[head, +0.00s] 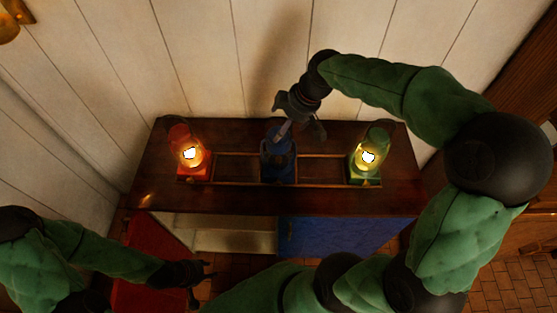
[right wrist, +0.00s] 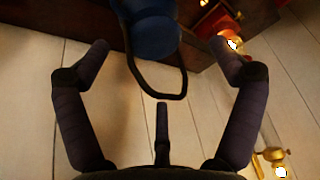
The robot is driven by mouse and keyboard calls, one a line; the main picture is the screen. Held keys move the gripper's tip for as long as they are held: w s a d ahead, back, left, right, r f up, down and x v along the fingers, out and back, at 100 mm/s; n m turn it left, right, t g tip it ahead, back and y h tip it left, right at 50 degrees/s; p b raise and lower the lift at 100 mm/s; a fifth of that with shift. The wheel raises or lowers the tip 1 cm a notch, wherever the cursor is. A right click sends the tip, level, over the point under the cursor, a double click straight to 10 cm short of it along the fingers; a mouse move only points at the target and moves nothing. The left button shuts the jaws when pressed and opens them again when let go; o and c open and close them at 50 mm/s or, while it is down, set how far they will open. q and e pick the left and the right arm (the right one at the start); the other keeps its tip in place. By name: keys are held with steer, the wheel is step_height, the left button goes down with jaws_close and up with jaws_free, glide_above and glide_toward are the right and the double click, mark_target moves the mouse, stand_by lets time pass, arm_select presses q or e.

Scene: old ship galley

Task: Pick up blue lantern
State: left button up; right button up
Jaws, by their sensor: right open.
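The blue lantern (head: 277,165) stands unlit in the middle of the dark wooden counter (head: 240,201), between a lit red lantern (head: 195,172) on the left and a lit green lantern (head: 362,175) on the right. My right gripper (head: 300,118) is open just above and behind the blue lantern. In the right wrist view, the blue lantern (right wrist: 155,35) and its dark loop handle (right wrist: 183,85) lie between the spread fingers (right wrist: 160,55), which do not close on it. My left gripper (head: 203,284) is open and empty, low in front of the counter.
A raised wooden rail frame (head: 320,155) runs between the lanterns. Below the counter, a red door (head: 150,255) swings out on the left, near my left arm, and a blue panel (head: 345,236) is on the right. A white plank wall (head: 200,60) stands close behind the counter.

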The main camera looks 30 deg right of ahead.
mark_target(278, 148)
steer(key=shift+d+b+x, duration=0.15)
steer(key=shift+b+x, duration=0.25)
steer(key=shift+x, duration=0.95)
steer(key=shift+d+b+x, duration=0.1)
steer(key=shift+b+x, duration=0.25)
steer(key=shift+x, duration=1.05)
steer(key=shift+w+r, duration=0.1)
steer(key=c, duration=1.7)
steer(key=shift+r, duration=0.15)
